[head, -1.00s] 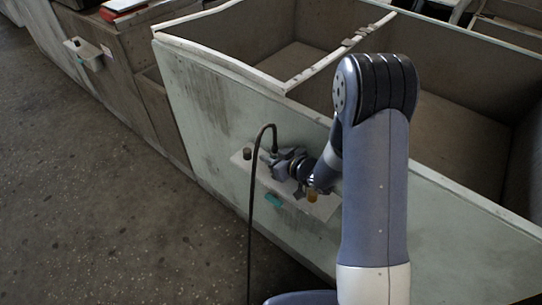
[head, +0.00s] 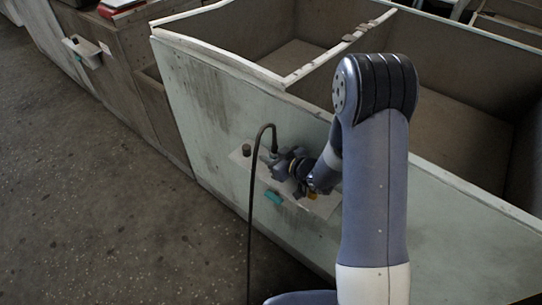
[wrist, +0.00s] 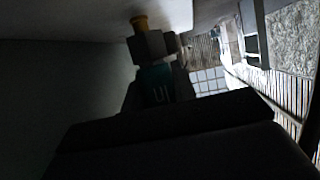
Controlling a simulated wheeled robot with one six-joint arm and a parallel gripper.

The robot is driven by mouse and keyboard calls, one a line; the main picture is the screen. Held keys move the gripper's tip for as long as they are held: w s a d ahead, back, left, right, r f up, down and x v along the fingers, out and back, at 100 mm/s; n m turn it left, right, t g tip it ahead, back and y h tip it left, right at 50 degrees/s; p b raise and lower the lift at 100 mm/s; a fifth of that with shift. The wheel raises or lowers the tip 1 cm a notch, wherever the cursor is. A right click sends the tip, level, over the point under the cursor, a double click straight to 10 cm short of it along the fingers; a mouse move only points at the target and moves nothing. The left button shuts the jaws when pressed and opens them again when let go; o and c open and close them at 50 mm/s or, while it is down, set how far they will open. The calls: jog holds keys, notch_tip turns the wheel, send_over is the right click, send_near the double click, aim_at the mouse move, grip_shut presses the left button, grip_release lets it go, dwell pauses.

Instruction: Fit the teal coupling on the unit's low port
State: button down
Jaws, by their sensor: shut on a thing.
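My gripper (wrist: 158,90) is shut on the teal coupling (wrist: 157,83), whose teal body with pale marks shows between the dark fingers in the wrist view. In the head view my gripper (head: 280,165) is close to the pale ledge (head: 325,206) on the unit's (head: 205,115) side. The low port cannot be made out clearly, and my wrist hides part of the ledge.
A dark hose (head: 252,210) arches by my gripper and hangs to the floor. A brown knob (head: 246,150) stands at the ledge's left end, and a teal tag (head: 273,197) is on its front. A similar small ledge (head: 82,50) is farther left. The floor (head: 110,190) at left is clear.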

jog(key=shift+f+b, duration=0.6)
jog(key=shift+f, duration=0.05)
jog(key=c, duration=1.1)
grip_release()
jog(key=shift+o, duration=0.2)
jog(key=shift+d, duration=0.1)
jog(key=v, duration=1)
jog(key=shift+s+d+r, duration=0.1)
jog(key=shift+s+d, duration=0.1)
jog(key=shift+s, duration=0.1)
jog(key=x, duration=1.1)
jog(key=shift+r, duration=0.1)
jog(key=shift+r+p, duration=0.45)
